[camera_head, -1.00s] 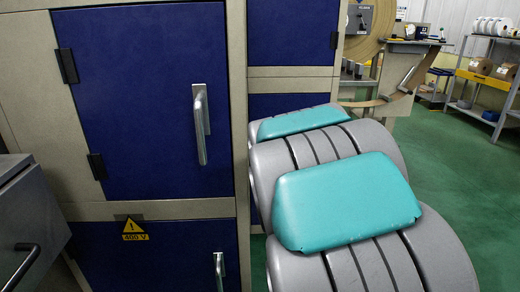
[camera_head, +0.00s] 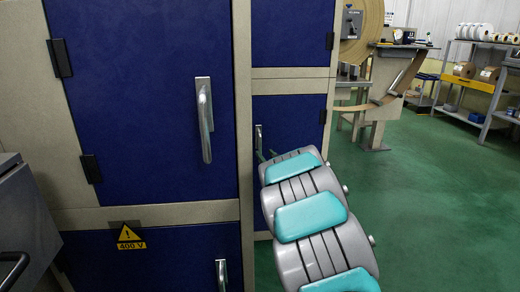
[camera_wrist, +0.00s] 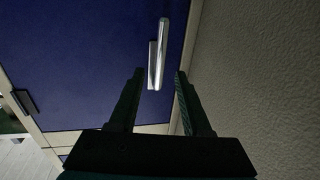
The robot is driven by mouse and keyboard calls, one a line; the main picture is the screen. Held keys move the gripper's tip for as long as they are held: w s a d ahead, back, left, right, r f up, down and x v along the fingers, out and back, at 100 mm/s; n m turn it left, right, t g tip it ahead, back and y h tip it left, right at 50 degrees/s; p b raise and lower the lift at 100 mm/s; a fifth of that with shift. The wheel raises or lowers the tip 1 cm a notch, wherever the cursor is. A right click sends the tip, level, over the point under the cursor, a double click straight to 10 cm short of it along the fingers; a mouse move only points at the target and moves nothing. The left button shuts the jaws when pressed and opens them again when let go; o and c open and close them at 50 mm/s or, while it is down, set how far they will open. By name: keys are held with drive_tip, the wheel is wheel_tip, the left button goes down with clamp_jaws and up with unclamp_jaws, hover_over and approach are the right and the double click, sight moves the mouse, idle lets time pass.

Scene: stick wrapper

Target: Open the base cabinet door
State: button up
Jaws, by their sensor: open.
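In the head view, a blue door (camera_head: 290,112) with a silver handle (camera_head: 258,139) on its left side is set in the right part of a beige cabinet. It looks closed; my arm covers its lower part. In the wrist view, a silver bar handle (camera_wrist: 160,52) on a blue door (camera_wrist: 75,55) stands just beyond the fingertips of my gripper (camera_wrist: 159,74). The fingers are open, and the handle lines up with the gap between them. It appears to be the right-hand door's handle. Contact is not visible.
To the left are a large blue door (camera_head: 150,90) and a lower one with a 400 V sign (camera_head: 130,238). A beige panel (camera_wrist: 260,70) is close to the right finger. Green floor (camera_head: 430,220) is clear at right; a shelf (camera_head: 475,85) stands farther back.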

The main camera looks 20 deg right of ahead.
sight(260, 147)
drive_tip(key=shift+w+d, duration=0.15)
drive_tip(key=shift+w, duration=1.55)
drive_tip(key=shift+w+d, duration=0.15)
drive_tip(key=shift+w, duration=1.55)
clamp_jaws()
